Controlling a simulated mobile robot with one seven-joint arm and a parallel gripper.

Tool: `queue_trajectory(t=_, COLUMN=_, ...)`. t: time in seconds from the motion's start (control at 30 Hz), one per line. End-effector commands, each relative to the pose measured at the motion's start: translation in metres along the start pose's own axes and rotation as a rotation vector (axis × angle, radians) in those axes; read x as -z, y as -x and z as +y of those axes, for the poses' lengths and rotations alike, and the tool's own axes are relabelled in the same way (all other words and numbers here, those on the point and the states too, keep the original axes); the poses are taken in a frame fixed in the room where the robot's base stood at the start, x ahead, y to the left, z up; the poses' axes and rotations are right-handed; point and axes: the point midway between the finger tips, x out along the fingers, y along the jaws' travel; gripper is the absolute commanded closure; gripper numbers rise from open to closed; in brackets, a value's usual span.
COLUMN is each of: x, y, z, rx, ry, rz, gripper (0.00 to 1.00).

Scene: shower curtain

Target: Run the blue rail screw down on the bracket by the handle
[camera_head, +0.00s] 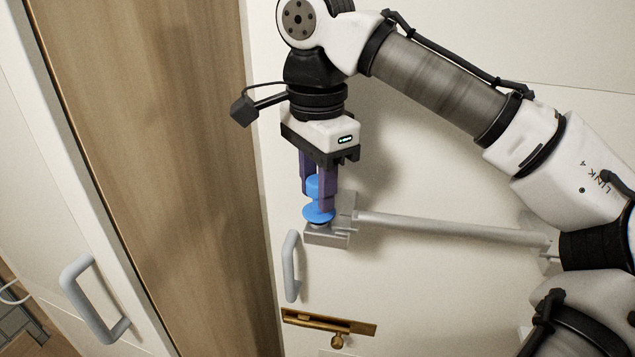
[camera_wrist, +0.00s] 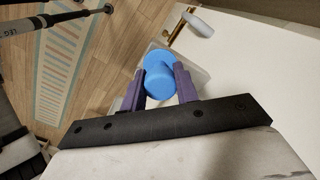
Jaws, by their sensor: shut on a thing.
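The blue rail screw (camera_head: 318,212) stands upright on the grey bracket (camera_head: 340,236), its wide blue flange just above the bracket's top. My gripper (camera_head: 318,200) points down from above, its purple fingers shut on the screw's upright handle. In the wrist view the blue screw (camera_wrist: 160,80) sits between the two purple fingers (camera_wrist: 160,90), its round top facing the camera. The pale bracket (camera_wrist: 190,62) shows partly behind it.
A grey rail (camera_head: 450,229) runs right from the bracket, close to my arm. A grey pull handle (camera_head: 291,265) and a brass latch (camera_head: 328,322) lie below on the white panel. A wooden panel (camera_head: 150,150) stands left, with another handle (camera_head: 90,300) beyond it.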

Motion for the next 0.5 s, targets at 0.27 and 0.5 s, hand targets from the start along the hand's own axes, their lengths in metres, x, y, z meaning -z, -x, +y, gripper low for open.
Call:
queue_trajectory(t=0.27, x=0.0016, y=0.0055, z=-0.0024, rx=0.015, ry=-0.257, rz=0.005, gripper=1.00)
queue_trajectory(t=0.5, x=0.0014, y=0.0048, z=-0.0027, rx=0.013, ry=-0.425, rz=0.004, gripper=1.00)
